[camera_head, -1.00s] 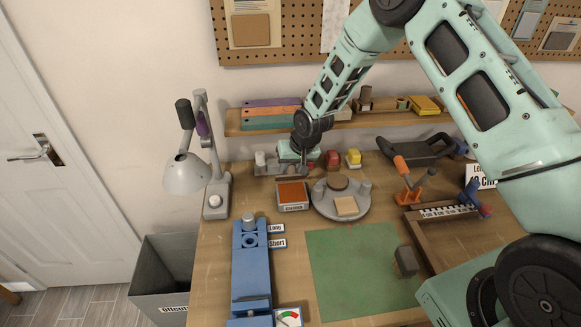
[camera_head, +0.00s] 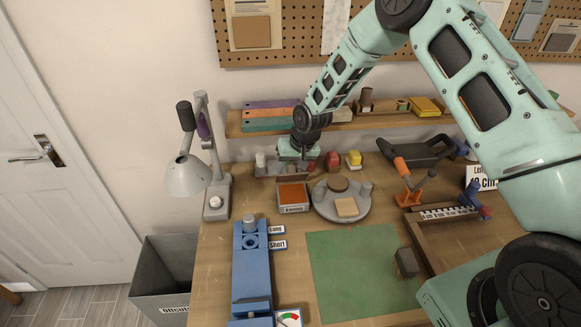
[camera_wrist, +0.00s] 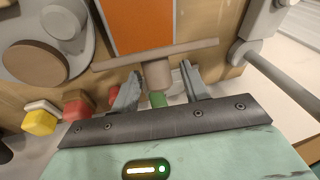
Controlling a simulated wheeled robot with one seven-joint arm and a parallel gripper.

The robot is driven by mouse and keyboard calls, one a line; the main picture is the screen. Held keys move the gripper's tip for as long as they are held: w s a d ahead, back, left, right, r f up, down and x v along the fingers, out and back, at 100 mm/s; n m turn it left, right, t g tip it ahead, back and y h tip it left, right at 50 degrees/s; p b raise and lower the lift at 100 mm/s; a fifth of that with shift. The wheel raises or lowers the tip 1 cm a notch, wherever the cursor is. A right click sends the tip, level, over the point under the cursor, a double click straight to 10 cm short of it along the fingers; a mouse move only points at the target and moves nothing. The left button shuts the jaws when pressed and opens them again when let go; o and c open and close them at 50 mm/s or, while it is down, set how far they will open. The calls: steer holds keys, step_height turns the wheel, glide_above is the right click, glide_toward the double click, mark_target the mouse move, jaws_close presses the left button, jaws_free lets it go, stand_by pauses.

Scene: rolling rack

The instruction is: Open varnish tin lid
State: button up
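My gripper (camera_wrist: 160,88) is open at the back of the bench, with its two fingers apart. Between them in the wrist view are a tan-brown cylinder (camera_wrist: 157,74) and a small green piece (camera_wrist: 157,99). Gaps show on both sides, so nothing looks clamped. In the head view my gripper (camera_head: 298,154) covers this spot, beside a red tin-like block (camera_head: 333,160) and a yellow one (camera_head: 354,159). The red (camera_wrist: 76,110) and yellow (camera_wrist: 40,121) blocks show left in the wrist view. No readable label tells which thing is the varnish tin, and I cannot make out its lid.
An orange-filled tray (camera_head: 293,194) lies in front of my gripper. A round grey stand (camera_head: 324,210) with a brown disc (camera_head: 338,184) is beside it. A grey lamp (camera_head: 188,175) stands left. A shelf (camera_head: 240,127) runs behind. The green mat (camera_head: 350,280) is mostly clear.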

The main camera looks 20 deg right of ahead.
steer(key=b+v, duration=0.5)
steer(key=v, duration=1.2)
steer(key=shift+r, duration=0.25)
